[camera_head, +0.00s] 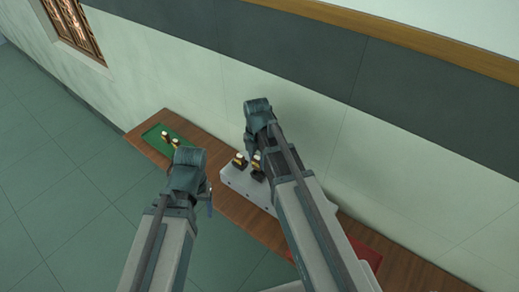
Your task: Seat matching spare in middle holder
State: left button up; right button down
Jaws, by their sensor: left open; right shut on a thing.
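A pale grey bench unit (233,181) stands on the brown table. Two small pieces with white tops, gold bodies and dark bases show on it, a left one (238,160) and a right one (257,163) beside my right arm. Two similar white-and-gold pieces, one farther back (165,135) and one nearer (176,143), are on the green mat (153,132) at the table's left end. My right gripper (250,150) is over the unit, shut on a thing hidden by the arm. My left gripper (209,198) is open at the table's front edge, left of the unit. The middle holder cannot be made out.
The brown table (232,207) runs along the pale green wall. A red surface (367,253) shows at its right end, partly behind my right arm. The green floor in front of the table is clear. The wall is close behind the unit.

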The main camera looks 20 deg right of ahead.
jog(key=shift+w+d+r, duration=0.2)
jog(key=shift+w+d, duration=0.2)
jog(key=shift+f, duration=0.1)
notch_tip(320, 180, down, 6)
jog(key=b, duration=0.6)
jog(key=shift+r, duration=0.25)
dwell(1.2)
jog(key=shift+r+p, duration=0.5)
jog(key=shift+p, duration=0.1)
jog(key=shift+f+b, duration=0.45)
dwell(1.4)
jog(key=shift+r+p, duration=0.6)
jog(key=shift+f+b, duration=0.85)
dwell(0.6)
